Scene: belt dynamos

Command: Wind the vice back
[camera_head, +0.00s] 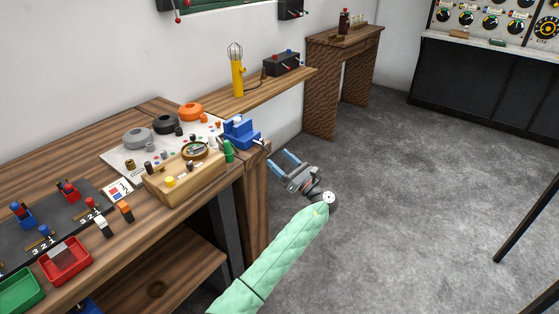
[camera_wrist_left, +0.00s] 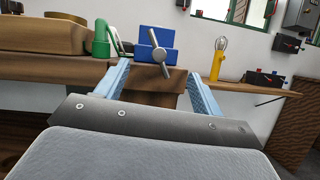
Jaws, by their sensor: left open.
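The blue vice (camera_head: 239,133) is fixed at the right end of the wooden workbench. Its metal handle bar shows only small and unclear in the head view. In the left wrist view the vice (camera_wrist_left: 147,44) faces me, and its grey tommy bar (camera_wrist_left: 159,54) slants across the front. My left gripper (camera_head: 278,160) is open and empty, off the bench end, a short way to the right of and below the vice. In the left wrist view its two blue fingers (camera_wrist_left: 160,84) stand apart, with the vice beyond and between them, not touched. My right gripper is out of view.
A green object (camera_head: 228,151) and a wooden box with a gauge (camera_head: 186,176) stand beside the vice. A yellow caged lamp (camera_head: 237,71) and a dark switch box (camera_head: 281,63) are on the wall shelf (camera_head: 262,92). The floor right of the bench is clear.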

